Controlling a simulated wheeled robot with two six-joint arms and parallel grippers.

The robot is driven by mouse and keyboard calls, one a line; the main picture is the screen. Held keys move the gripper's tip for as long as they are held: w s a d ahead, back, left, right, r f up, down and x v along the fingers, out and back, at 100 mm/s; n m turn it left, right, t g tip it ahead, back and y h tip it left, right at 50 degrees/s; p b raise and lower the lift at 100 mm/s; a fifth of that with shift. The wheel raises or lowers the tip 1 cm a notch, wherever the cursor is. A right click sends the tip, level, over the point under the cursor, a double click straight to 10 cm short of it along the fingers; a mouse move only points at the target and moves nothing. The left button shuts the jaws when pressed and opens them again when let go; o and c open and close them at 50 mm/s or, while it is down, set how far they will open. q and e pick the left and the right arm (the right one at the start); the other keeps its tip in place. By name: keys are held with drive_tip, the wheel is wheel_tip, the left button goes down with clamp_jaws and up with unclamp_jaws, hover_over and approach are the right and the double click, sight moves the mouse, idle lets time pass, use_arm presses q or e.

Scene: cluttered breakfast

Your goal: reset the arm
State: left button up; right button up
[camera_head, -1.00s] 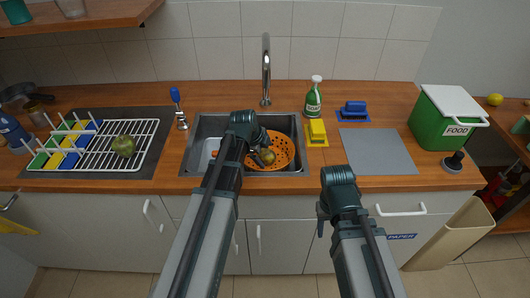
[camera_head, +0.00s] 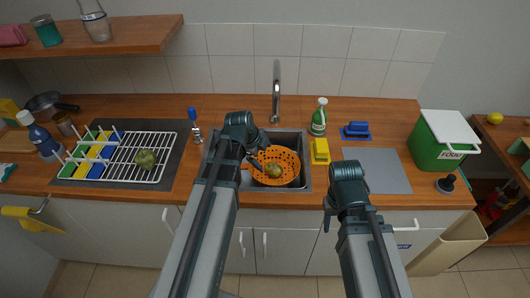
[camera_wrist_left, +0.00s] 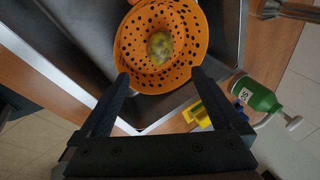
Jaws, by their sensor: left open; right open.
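My left gripper (camera_wrist_left: 160,75) is open and empty. It hangs over the sink, at the left side of the orange colander in the head view, its fingers partly hidden by the wrist. In the left wrist view the two fingers are spread apart, with the colander beyond them. My right gripper (camera_head: 327,212) is in front of the counter edge, partly hidden by its own wrist, and I see nothing in it.
The orange colander (camera_head: 288,158) sits in the sink (camera_head: 305,145) with a mottled green-yellow fruit (camera_head: 275,170) inside. A tall faucet (camera_head: 276,90) stands behind. A soap bottle (camera_head: 319,117) and yellow sponge (camera_head: 320,150) stand right.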

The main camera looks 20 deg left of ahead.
idle(0.6)
use_arm(q)
drive_tip(key=s+d+n+g, duration=0.1)
drive_tip(key=s+d+n, duration=0.1)
drive_tip(key=d, duration=0.1)
drive_tip(key=s+d+f+n, duration=0.1)
drive_tip(key=s+d+n, duration=0.1)
drive_tip(key=d, duration=0.1)
drive_tip(key=s+d+n+g, duration=0.1)
drive_tip(key=s+d, duration=0.2)
drive_tip(key=shift+s+d+f+n+g+y, duration=0.1)
drive_tip(key=shift+f+n+g+y, duration=0.2)
drive_tip(key=shift+n, duration=0.1)
drive_tip(key=s+d+n+g+y, duration=0.2)
drive_tip(key=s+d+n, duration=0.4)
drive_tip(key=s+n, duration=0.3)
drive_tip(key=shift+s+d+f+y, duration=0.15)
drive_tip(key=shift+s+d+y, duration=0.25)
drive_tip(key=shift+s, duration=0.5)
drive_tip(key=shift+a, duration=0.15)
